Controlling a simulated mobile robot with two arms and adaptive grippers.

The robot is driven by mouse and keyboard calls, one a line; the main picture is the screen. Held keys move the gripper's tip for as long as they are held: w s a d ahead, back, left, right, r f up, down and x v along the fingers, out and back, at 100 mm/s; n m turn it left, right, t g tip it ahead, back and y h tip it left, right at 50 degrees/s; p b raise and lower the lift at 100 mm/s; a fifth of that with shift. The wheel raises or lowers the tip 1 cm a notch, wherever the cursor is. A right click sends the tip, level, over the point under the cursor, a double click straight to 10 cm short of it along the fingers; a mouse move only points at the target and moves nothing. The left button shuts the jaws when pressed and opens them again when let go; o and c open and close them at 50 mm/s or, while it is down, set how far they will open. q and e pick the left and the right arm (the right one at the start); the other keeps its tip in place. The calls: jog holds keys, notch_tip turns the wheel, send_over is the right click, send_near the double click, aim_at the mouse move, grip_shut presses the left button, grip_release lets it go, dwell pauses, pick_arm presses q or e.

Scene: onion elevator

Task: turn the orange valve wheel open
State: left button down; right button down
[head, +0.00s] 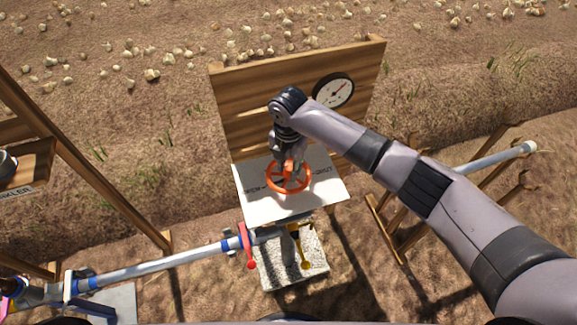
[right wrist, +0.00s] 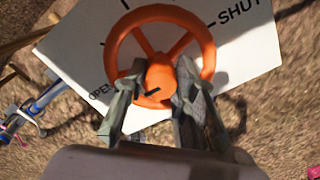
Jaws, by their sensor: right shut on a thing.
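The orange valve wheel (head: 289,177) lies over a white plate (head: 250,206) on the stand in the middle of the head view. My right gripper (head: 289,163) comes down on the wheel from above. In the right wrist view the wheel (right wrist: 207,50) shows its rim, spokes and hub, and my right gripper's fingers (right wrist: 157,92) are shut about the hub and spokes. The plate there is marked OPEN at left and SHUT at upper right, and a dark mark on the hub points toward the OPEN side. My left gripper is not in clear view.
A wooden board with a round dial gauge (head: 333,90) stands behind the plate. A grey pipe (head: 175,260) with a red lever (head: 246,246) and a yellow lever (head: 299,246) run below it. A wooden frame (head: 95,160) stands left. Onions lie on the soil behind.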

aim_at(288, 166)
jog(key=shift+r, duration=0.1)
dwell(0.4)
jog(key=c, duration=1.3)
grip_release()
notch_tip(288, 166, up, 12)
